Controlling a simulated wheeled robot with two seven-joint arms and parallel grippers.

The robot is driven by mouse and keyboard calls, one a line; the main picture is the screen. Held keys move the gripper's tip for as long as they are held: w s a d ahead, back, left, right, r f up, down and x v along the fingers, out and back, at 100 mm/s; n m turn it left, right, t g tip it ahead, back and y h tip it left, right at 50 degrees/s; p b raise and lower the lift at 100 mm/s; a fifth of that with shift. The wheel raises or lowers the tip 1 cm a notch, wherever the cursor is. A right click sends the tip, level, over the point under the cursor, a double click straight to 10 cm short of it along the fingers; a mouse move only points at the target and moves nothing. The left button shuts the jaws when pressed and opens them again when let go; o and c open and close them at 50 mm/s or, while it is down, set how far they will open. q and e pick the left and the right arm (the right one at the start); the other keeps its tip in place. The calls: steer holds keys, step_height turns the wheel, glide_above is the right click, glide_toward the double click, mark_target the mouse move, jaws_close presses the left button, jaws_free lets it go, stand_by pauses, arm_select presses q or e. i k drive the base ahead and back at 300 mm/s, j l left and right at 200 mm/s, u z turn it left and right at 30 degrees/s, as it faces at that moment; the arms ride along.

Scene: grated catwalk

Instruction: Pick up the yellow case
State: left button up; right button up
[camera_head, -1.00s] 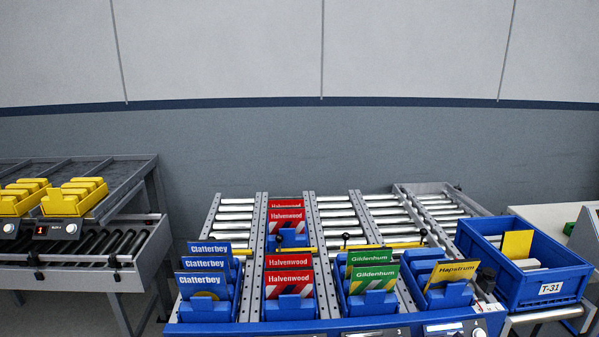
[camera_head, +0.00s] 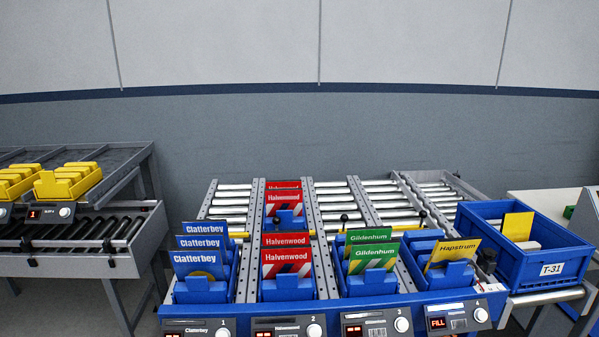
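A yellow case labelled Hapstrum (camera_head: 452,254) leans in a blue holder in the rightmost lane of the roller rack, above a display reading FILL. Another yellow flat piece (camera_head: 517,227) stands in the blue tote marked T-31 (camera_head: 541,287) at the right; no label can be read on it. Neither of my grippers shows in the view.
Blue Clatterbey (camera_head: 199,264), red Halvenwood (camera_head: 287,262) and green Gildenhum cases (camera_head: 374,256) stand in the other lanes. Yellow bins (camera_head: 66,183) sit on a grey rack at the left. A blue front rail with numbered displays (camera_head: 376,325) edges the roller rack.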

mark_target(517, 226)
steer(key=z, duration=1.35)
